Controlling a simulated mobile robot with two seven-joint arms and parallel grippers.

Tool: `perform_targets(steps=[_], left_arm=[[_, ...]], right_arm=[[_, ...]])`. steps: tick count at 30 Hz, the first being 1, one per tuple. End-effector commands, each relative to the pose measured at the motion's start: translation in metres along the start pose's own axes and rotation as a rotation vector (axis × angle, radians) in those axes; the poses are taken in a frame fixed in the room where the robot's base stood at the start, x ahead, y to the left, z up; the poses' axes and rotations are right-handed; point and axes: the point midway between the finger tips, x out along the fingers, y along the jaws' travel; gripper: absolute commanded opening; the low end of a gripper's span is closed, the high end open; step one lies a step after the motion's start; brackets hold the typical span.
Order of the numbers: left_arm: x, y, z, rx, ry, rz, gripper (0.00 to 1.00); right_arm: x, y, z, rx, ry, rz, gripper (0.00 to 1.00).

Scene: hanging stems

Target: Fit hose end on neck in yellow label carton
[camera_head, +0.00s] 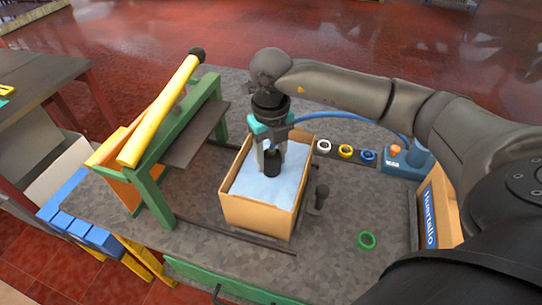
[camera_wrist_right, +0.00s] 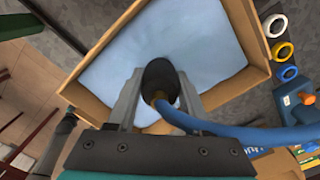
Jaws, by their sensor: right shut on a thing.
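My right gripper (camera_head: 272,156) points down over the open cardboard carton (camera_head: 258,216). It is shut on the hose end, a dark cylinder (camera_head: 272,166). In the right wrist view the hose end (camera_wrist_right: 160,78) sits between the two fingers, with a brass-coloured part at its near side. The blue hose (camera_head: 335,115) runs from it to the right. A smooth pale blue surface (camera_head: 250,190) fills the carton's inside. I see no neck; whether it is under the hose end is hidden. No yellow label shows on the carton's visible sides. My left gripper is not in view.
A green frame with a yellow bar (camera_head: 160,110) stands left of the carton. A black lever (camera_head: 320,197) stands close at its right. White, yellow and blue rings (camera_head: 346,151) lie beyond, near a blue box (camera_head: 400,163).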

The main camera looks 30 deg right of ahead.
Motion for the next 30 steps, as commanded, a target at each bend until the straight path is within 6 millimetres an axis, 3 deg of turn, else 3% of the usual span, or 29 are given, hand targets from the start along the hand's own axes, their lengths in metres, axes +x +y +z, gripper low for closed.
perform_targets(steps=[30], left_arm=[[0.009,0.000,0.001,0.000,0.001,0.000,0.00]], right_arm=[[0.012,0.000,0.000,0.000,0.000,0.000,0.00]])
